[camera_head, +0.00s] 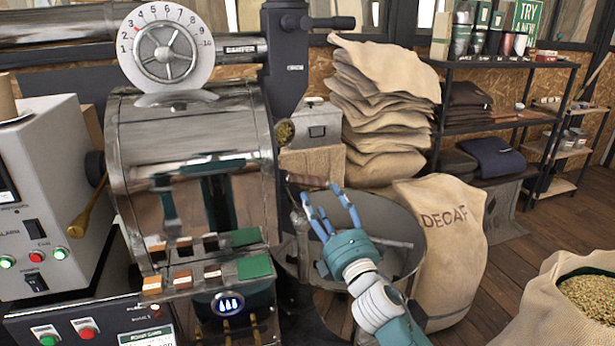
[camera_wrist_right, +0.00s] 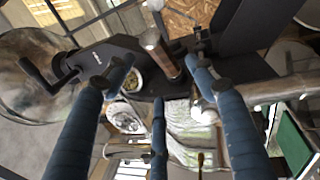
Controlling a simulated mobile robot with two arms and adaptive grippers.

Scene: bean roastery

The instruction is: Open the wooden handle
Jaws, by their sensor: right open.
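A short brown wooden handle (camera_head: 304,180) sits on the front of the roaster, beside the drum's right edge and just above the cooling bin. In the right wrist view the wooden handle (camera_wrist_right: 160,52) lies ahead between the blue fingers, with a pale metal end. My right gripper (camera_head: 323,203) is open, its blue fingers spread and pointing up toward the handle. In the wrist view the gripper (camera_wrist_right: 160,72) is empty, and I cannot tell whether any finger touches the handle. My left gripper is not in view.
The steel roaster drum (camera_head: 190,150) stands left of the handle. The round cooling bin (camera_head: 372,212) lies behind my right gripper. A DECAF sack (camera_head: 445,240) and an open bean sack (camera_head: 540,300) stand to the right. A second wooden grip (camera_head: 88,212) is at far left.

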